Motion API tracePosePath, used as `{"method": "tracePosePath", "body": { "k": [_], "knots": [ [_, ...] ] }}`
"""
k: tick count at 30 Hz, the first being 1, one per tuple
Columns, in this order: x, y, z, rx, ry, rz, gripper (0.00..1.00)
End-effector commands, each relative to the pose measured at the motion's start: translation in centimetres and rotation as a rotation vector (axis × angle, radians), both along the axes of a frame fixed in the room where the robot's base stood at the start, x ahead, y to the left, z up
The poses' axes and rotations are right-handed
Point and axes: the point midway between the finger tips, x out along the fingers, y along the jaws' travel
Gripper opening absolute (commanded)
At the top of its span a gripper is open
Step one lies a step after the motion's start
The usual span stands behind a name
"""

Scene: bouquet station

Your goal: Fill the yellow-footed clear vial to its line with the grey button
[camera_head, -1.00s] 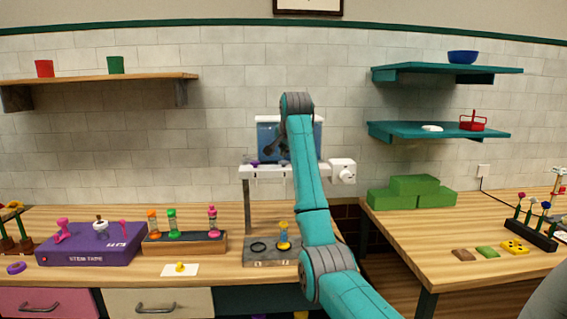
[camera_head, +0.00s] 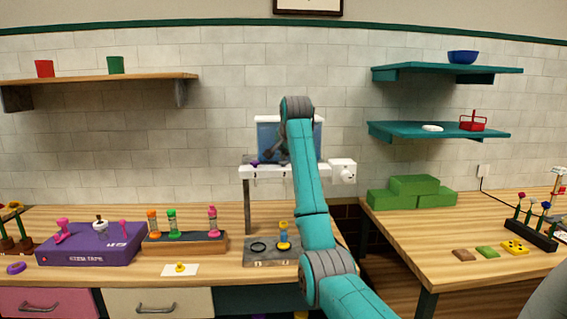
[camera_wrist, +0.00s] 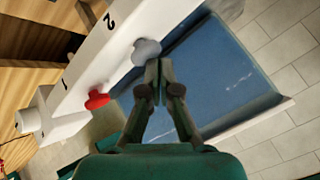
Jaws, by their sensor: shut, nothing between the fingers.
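The yellow-footed vial (camera_head: 283,236) stands upright on the right spot of the grey plate (camera_head: 259,262), below the dispenser (camera_head: 283,170). Blue shows in its middle; its fill line is too small to make out. The grey button (camera_wrist: 146,50) is on the white dispenser bar by the "2" in the wrist view. My gripper (camera_wrist: 157,68) is shut and empty, its tips right at the grey button; I cannot tell whether they press it.
A red button (camera_wrist: 97,98) sits on the same bar near the "1". The dispenser's blue tank (camera_wrist: 215,85) is beside my fingers. A rack (camera_head: 186,244) with several coloured vials and a purple box (camera_head: 90,246) stand left on the bench.

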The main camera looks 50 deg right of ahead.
Motion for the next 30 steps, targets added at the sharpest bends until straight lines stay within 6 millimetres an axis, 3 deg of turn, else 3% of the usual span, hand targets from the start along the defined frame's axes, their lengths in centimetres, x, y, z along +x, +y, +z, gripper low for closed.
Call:
{"method": "tracePosePath", "body": {
  "k": [30],
  "knots": [
    [0.0,0.0,-1.0,0.001,0.001,0.000,0.00]
  ]
}}
